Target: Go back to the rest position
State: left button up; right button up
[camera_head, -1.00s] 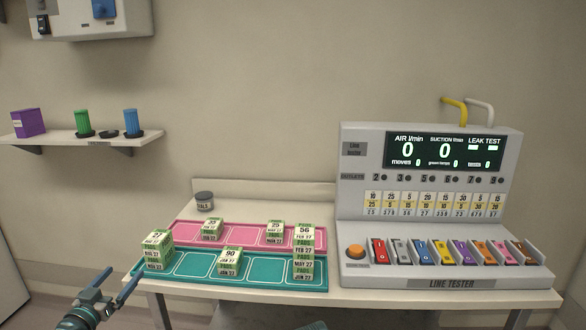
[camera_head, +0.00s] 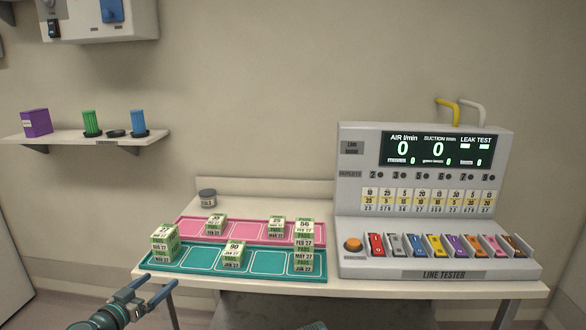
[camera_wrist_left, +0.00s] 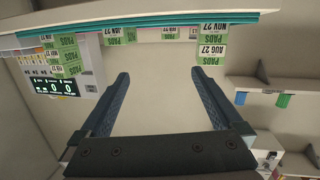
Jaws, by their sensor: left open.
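My left gripper (camera_head: 157,287) is open and empty at the lower left of the head view, just in front of and below the table's front edge. In the left wrist view its two fingers (camera_wrist_left: 160,95) are spread with nothing between them. That view is upside down and shows the table edge and pads packs beyond the fingers.
A wall shelf (camera_head: 80,139) is at left. The floor at lower left looks clear.

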pick_arm(q)
jog(key=s+d+f+m+g+h+p, duration=0.1)
jog(key=s+d+f+g, duration=0.15)
jog(key=d, duration=0.55)
jog(key=s+d+f+m+g+h+p, duration=0.1)
jog(key=d+f+g+p, duration=0.2)
jog(key=d, duration=0.5)
jog(key=s+d+f+m+g, duration=0.1)
jog(key=s+d+f+g, duration=0.15)
jog(key=d+g, duration=0.4)
jog(key=s+d+f+n+g+y+p, duration=0.1)
jog(key=s+d+g+y+p, duration=0.1)
jog(key=s, duration=0.4)
jog(key=s+d+f+g+y+p, duration=0.1)
jog(key=s+d+g+y+p, duration=0.1)
jog(key=s+d+y, duration=0.3)
jog(key=shift+s+f+n+y, duration=0.2)
jog(key=shift+s+n+y, duration=0.25)
jog(key=shift+s, duration=0.45)
